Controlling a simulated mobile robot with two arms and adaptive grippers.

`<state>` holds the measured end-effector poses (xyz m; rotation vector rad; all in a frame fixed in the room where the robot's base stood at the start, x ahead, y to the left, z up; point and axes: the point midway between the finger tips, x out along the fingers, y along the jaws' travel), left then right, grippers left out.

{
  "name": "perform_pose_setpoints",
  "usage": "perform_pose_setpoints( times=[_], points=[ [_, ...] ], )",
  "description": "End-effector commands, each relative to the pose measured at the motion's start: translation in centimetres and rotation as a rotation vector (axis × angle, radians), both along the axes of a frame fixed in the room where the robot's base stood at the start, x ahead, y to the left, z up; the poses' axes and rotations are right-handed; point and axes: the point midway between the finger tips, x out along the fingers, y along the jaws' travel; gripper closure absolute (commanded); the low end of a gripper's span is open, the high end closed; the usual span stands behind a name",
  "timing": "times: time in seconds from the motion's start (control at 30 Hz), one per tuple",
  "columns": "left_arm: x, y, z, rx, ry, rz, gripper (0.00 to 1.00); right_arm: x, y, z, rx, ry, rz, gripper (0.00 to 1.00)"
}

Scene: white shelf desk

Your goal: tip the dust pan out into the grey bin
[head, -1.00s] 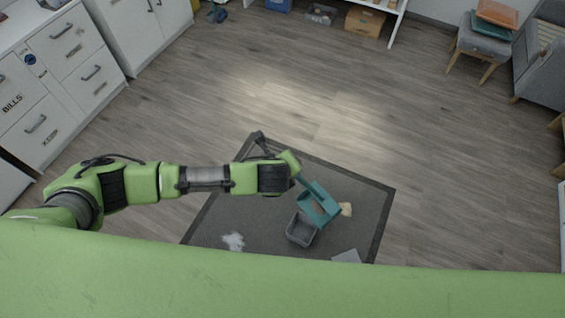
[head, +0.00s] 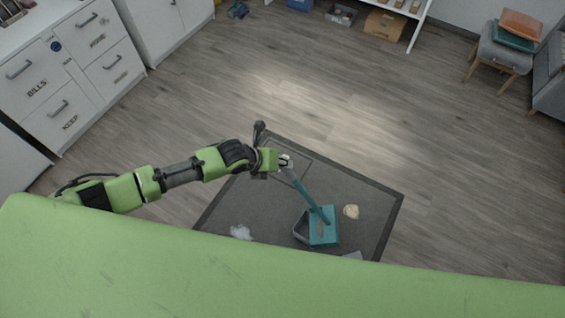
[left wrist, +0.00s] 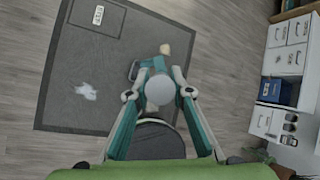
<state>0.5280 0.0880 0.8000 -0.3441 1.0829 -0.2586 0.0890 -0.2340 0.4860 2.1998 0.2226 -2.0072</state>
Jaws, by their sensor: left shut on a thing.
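The teal dust pan (head: 331,238) has a long teal handle (head: 309,195) and some brownish matter on its pan. My left gripper (head: 285,162) is shut on the upper end of the handle, with the pan hanging down to the right. In the left wrist view the handle's pale round end (left wrist: 160,89) sits between the fingers and hides much of the pan. The grey bin (head: 300,226) stands on the dark mat, partly covered by the pan in the head view. I cannot tell whether pan and bin touch. My right gripper is not in view.
The dark mat (head: 362,192) lies on a wood floor. A white crumpled clump (head: 241,232) lies left of the bin, and a cream lump (head: 351,212) lies right of the pan. A light flat thing (head: 353,255) shows at the mat's near edge. White drawers (head: 85,70) stand far left.

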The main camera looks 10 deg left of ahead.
Motion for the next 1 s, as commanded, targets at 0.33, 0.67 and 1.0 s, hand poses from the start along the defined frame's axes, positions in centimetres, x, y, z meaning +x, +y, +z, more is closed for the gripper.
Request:
perform_pose_setpoints(
  times=[0.33,0.67,1.0],
  points=[
    [0.1,0.0,0.6,-0.005,-0.023,0.018,1.00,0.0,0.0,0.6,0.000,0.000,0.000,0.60],
    [0.1,1.4,0.2,-0.025,-0.038,0.026,1.00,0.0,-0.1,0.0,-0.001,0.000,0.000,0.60],
    [-0.2,3.0,-0.1,-0.051,-0.042,0.024,1.00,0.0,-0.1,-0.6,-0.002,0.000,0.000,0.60]
  ],
)
